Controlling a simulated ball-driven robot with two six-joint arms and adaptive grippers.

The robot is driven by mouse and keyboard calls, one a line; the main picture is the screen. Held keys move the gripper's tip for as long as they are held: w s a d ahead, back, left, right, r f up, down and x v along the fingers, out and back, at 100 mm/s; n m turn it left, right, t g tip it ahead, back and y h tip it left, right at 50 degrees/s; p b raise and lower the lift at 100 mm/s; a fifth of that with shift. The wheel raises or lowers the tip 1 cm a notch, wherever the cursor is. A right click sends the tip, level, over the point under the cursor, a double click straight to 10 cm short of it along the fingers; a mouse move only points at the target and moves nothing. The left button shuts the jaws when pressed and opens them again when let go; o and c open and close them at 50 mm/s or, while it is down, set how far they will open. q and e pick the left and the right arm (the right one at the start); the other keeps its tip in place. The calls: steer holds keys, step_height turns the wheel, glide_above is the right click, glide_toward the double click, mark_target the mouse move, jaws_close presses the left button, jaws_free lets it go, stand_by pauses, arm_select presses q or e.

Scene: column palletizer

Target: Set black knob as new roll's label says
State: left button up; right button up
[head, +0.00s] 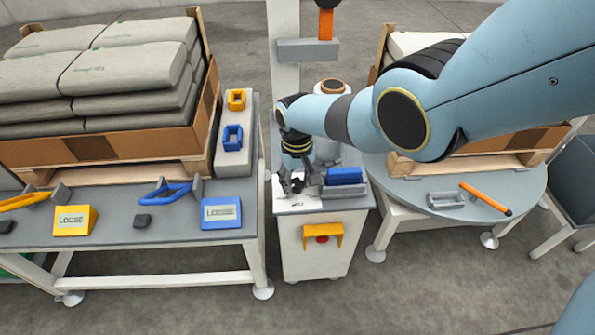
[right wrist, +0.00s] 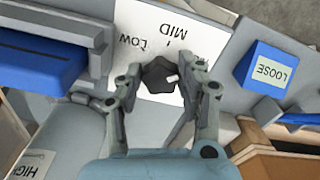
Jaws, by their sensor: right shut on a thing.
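The black knob (right wrist: 159,77) sits on a white dial plate (right wrist: 182,20) on top of the cabinet. The plate reads LOW and MID, upside down in the right wrist view; any further marking is hidden by a finger. A small white mark shows on the knob's right side, off the MID tick. My right gripper (right wrist: 165,83) is shut on the knob; in the head view the right gripper (head: 291,184) is above the cabinet top. A white roll with a brown core (head: 332,86) stands behind it. A white surface reading HIGH (right wrist: 38,164) shows at lower left. My left gripper is not in view.
A blue block (head: 345,175) sits beside the knob on the cabinet. The left table holds yellow (head: 74,220) and blue (head: 221,212) LOOSE blocks and a carton of sacks (head: 100,145). A round table (head: 455,185) with an orange-handled tool (head: 485,198) stands right.

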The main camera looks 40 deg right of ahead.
mark_target(297, 184)
steer(key=shift+a+m, duration=0.15)
steer(key=shift+m, duration=0.85)
steer(key=o, duration=1.2)
steer(key=shift+r, duration=0.15)
steer(key=shift+w+r, duration=0.1)
steer(key=shift+r, duration=0.45)
step_height(297, 184, up, 11)
steer(key=shift+f, duration=0.2)
